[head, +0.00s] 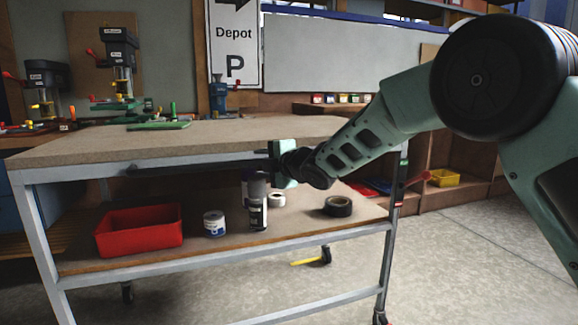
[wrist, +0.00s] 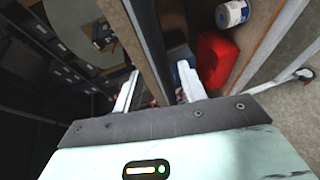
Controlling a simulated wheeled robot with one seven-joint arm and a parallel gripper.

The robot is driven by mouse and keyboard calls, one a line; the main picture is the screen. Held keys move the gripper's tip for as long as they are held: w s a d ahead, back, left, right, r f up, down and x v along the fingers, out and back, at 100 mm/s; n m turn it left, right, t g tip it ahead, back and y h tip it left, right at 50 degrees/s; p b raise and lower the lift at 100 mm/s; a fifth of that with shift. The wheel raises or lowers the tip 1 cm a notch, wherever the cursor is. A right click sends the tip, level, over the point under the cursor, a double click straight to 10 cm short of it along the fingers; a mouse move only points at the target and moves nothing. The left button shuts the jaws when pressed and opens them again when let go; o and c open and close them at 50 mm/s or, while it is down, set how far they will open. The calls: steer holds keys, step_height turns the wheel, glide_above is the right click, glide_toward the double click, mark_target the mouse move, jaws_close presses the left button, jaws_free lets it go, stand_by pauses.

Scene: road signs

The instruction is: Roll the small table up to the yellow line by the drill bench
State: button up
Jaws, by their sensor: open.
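The small table (head: 230,138) has a wooden top, a grey metal frame, a lower shelf and casters. It stands in front of me in the head view. A dark bar (head: 195,164) runs under its near top edge. My gripper (head: 273,163) is at that near side, by the bar's right end. In the wrist view my gripper (wrist: 158,90) is open, with a long brown-edged part of the table between or just beyond its fingers; contact cannot be told. Drill presses (head: 118,65) stand behind the table. A short yellow strip (head: 304,263) shows under it; whether it is the line is unclear.
The lower shelf holds a red bin (head: 140,231), a white can (head: 214,223), a grey bottle (head: 257,203) and a black tape roll (head: 338,206). Wooden shelving with a yellow tray (head: 445,178) is at the right. The concrete floor (head: 475,245) is clear at right.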

steer(key=v, duration=1.1)
steer(key=s+d+f+m+g+h, duration=0.35)
steer(key=s+f+m, duration=0.2)
steer(key=s, duration=0.75)
steer(key=s+d+f+m+g+h, duration=0.3)
steer(key=s+f+m+g, duration=0.25)
steer(key=s, duration=0.85)
steer(key=s+d+f+m+g+h, duration=0.3)
steer(key=s+f+m, duration=0.25)
steer(key=s, duration=0.75)
step_height(320, 180, up, 26)
steer(key=s+p, duration=0.1)
steer(key=p, duration=2.4)
steer(key=shift+s+d+f+m, duration=0.2)
steer(key=shift+s+d+m, duration=0.15)
steer(key=shift+m, duration=0.1)
